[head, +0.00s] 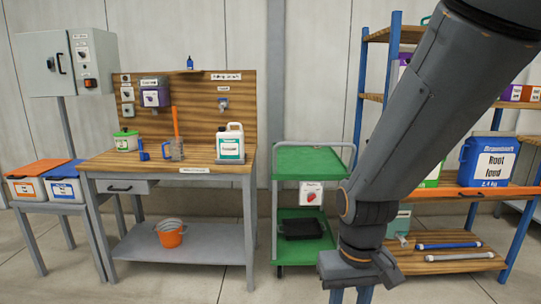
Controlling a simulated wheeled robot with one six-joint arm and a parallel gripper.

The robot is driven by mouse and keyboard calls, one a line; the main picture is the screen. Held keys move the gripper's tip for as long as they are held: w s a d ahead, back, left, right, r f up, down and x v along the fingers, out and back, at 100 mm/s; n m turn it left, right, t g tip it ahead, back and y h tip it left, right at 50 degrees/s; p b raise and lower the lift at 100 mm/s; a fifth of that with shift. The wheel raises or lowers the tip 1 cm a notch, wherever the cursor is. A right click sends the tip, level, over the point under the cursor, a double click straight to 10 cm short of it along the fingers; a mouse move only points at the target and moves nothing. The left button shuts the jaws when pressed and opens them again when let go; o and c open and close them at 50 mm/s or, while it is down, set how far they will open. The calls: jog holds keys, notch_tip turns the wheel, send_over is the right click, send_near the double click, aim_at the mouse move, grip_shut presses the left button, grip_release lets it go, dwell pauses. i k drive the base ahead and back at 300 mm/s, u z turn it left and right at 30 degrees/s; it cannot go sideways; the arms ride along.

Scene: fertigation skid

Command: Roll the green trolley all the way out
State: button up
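The green trolley (310,161) stands between the workbench and the shelf rack. It has a green top, a grey tubular handle (322,145) around its back and right side, and a green lower deck with a black tray (302,229) on it. A white card with a red picture (311,194) hangs under the top. My arm comes down from the upper right, and my gripper (352,284) is low in the picture, in front and to the right of the trolley. I see no contact with the trolley. The fingertips run toward the bottom edge, and their opening is unclear.
The wooden workbench (190,163) stands close on the trolley's left. The floor (230,286) in front of the bench and trolley looks clear.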

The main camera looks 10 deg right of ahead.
aim_at(293, 161)
jog(key=z, duration=0.35)
jog(key=k, duration=0.2)
jog(key=u, duration=1.3)
jog(key=i, duration=1.45)
jog(key=z, duration=1.2)
jog(key=i, duration=0.5)
jog(key=z, duration=0.55)
